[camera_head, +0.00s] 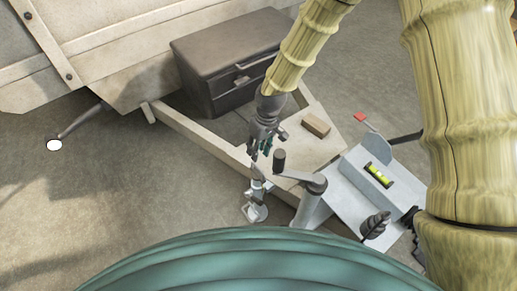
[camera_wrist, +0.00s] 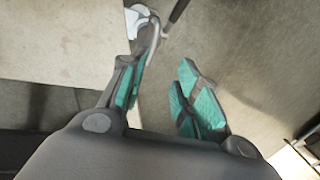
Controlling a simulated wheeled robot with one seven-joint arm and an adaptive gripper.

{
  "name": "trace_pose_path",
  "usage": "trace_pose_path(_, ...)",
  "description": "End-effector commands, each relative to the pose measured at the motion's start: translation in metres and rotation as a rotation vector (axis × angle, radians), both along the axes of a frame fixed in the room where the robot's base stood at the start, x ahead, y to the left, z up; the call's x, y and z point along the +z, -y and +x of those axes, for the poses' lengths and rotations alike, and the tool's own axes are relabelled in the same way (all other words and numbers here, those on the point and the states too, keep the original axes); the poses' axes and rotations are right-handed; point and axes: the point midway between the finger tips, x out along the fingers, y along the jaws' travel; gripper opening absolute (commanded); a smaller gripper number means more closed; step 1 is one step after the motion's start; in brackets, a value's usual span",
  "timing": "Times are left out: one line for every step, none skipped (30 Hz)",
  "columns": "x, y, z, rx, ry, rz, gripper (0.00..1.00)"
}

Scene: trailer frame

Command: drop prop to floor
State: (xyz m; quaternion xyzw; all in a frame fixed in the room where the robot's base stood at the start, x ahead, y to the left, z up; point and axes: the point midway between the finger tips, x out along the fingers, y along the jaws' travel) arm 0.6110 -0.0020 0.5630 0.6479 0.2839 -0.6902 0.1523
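A metal prop (camera_head: 256,192) with a flat foot plate stands by the side rail of the trailer's front frame in the head view. Its foot appears at or near the floor; whether it touches, I cannot tell. It also shows at the top of the wrist view (camera_wrist: 151,38), passing close to or behind my left finger. My gripper (camera_head: 263,151) hangs just above the prop, pointing down. In the wrist view my gripper (camera_wrist: 161,75) has its teal-padded fingers apart, with bare floor visible between them. I see nothing held.
The beige frame (camera_head: 190,126) carries a dark box (camera_head: 230,62) and a wooden block (camera_head: 316,124). A crank handle (camera_head: 300,178) rises close right of my gripper. A spirit level (camera_head: 379,175) lies on the coupling. A white-ended leg (camera_head: 54,145) sticks out at left. Open floor (camera_head: 130,190) lies left.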

Motion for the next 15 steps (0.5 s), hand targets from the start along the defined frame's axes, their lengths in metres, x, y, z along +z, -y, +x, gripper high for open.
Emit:
trace_pose_path(0.000, 0.000, 0.000, 0.000, 0.000, 0.000, 0.32)
trace_pose_path(0.000, 0.000, 0.000, 0.000, 0.000, 0.000, 0.32)
trace_pose_path(0.000, 0.000, 0.000, 0.000, 0.000, 0.000, 0.32)
trace_pose_path(0.000, 0.000, 0.000, 0.000, 0.000, 0.000, 0.32)
trace_pose_path(0.000, 0.000, 0.000, 0.000, 0.000, 0.000, 0.32)
trace_pose_path(0.001, 0.000, 0.000, 0.000, 0.000, 0.000, 0.32)
trace_pose_path(0.003, 0.000, 0.000, 0.000, 0.000, 0.000, 0.32)
trace_pose_path(0.004, 0.000, 0.001, 0.000, 0.000, 0.000, 0.32)
trace_pose_path(0.007, 0.001, 0.001, 0.000, 0.001, 0.001, 0.32)
trace_pose_path(0.010, 0.001, 0.001, 0.000, 0.001, 0.001, 0.32)
trace_pose_path(0.014, 0.002, 0.002, 0.000, 0.002, 0.001, 0.32)
trace_pose_path(0.019, 0.003, 0.003, -0.001, 0.003, 0.001, 0.32)
trace_pose_path(0.024, 0.003, 0.004, 0.000, 0.003, 0.001, 0.32)
trace_pose_path(0.029, 0.004, 0.004, 0.001, 0.002, 0.001, 0.32)
trace_pose_path(0.036, 0.005, 0.005, 0.001, 0.002, 0.001, 0.32)
